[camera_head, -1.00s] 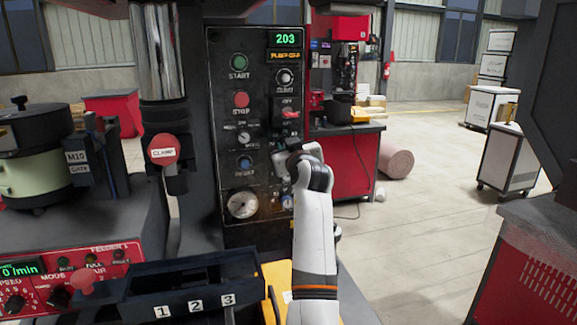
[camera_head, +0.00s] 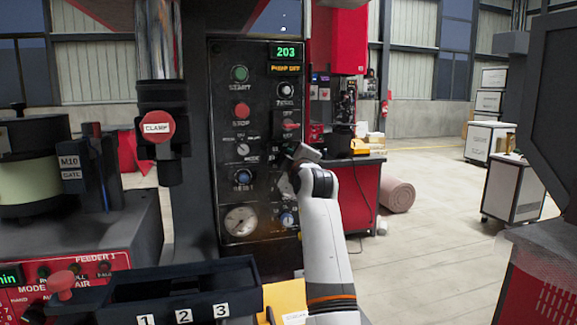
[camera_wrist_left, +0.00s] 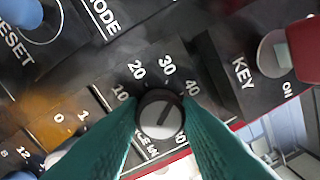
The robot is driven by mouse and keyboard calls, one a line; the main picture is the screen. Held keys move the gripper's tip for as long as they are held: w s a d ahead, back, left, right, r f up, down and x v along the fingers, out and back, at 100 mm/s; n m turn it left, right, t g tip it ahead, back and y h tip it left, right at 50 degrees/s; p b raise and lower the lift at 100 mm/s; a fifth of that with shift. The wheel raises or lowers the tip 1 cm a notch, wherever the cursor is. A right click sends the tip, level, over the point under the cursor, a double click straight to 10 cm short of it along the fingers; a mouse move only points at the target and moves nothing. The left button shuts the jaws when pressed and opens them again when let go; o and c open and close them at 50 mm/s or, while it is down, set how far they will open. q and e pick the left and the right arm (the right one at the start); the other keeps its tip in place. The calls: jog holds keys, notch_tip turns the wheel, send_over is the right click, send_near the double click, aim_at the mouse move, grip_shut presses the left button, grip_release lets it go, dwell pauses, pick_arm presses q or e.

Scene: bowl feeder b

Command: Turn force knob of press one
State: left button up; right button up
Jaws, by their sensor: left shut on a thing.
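In the head view, my white left arm reaches up to the press panel (camera_head: 222,130). Its wrist hides the force knob and the fingertips there. The panel's display (camera_head: 286,52) reads 203. My right gripper is not in view.
In the wrist view, a key switch (camera_wrist_left: 273,52) with a red part sits right of the knob. The panel has a green start button (camera_head: 239,73), a red stop button (camera_head: 242,110) and a gauge (camera_head: 240,221). A dark tray (camera_head: 185,288) numbered 1 to 3 stands below.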

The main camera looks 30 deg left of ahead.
pick_arm(q)
jog(key=shift+r+n, duration=0.15)
jog(key=shift+n, duration=0.35)
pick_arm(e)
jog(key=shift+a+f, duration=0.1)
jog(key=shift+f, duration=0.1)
pick_arm(q)
jog(key=o, duration=1)
jog(key=shift+w, duration=0.15)
jog(key=shift+c, duration=0.2)
jog(key=shift+a+f, duration=0.1)
jog(key=shift+f, duration=0.15)
